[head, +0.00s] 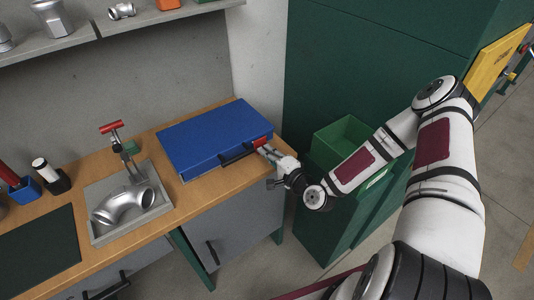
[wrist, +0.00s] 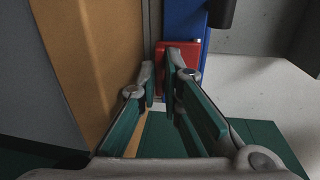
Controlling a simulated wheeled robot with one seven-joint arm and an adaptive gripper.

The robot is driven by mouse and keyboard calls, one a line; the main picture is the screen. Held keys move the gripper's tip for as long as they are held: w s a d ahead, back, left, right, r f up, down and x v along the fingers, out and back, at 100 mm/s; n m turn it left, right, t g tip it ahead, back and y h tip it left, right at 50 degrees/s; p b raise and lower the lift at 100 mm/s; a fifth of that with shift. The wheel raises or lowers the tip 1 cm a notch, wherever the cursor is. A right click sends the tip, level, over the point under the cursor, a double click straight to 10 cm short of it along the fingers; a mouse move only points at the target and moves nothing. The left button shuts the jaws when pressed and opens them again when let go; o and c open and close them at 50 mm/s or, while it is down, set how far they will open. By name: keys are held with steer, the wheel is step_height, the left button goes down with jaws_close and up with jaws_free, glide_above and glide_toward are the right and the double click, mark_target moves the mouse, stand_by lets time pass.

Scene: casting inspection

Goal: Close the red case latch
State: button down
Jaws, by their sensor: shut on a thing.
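The blue case (head: 212,132) lies flat on the wooden bench with its lid down and a black handle (head: 237,154) on its front side. The red case latch (head: 261,142) sits on that front side, to the right of the handle. My gripper (head: 268,151) reaches it from the right. In the wrist view the red latch (wrist: 183,54) is at the tips of my gripper (wrist: 162,76), which is shut on it, with a strip of the blue case (wrist: 185,18) beyond. The fingers hide part of the latch, so I cannot tell its exact angle.
The wooden bench (head: 213,189) has a grey tray (head: 155,214) with a metal pipe elbow (head: 124,207) and a red-handled clamp (head: 112,128) left of the case. Green bins (head: 345,137) and a green cabinet (head: 375,50) stand at the right. A parts shelf (head: 150,22) hangs above.

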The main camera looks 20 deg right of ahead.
stand_by(0.4)
steer(key=c, duration=1.7)
jaws_free()
steer(key=shift+f, duration=0.1)
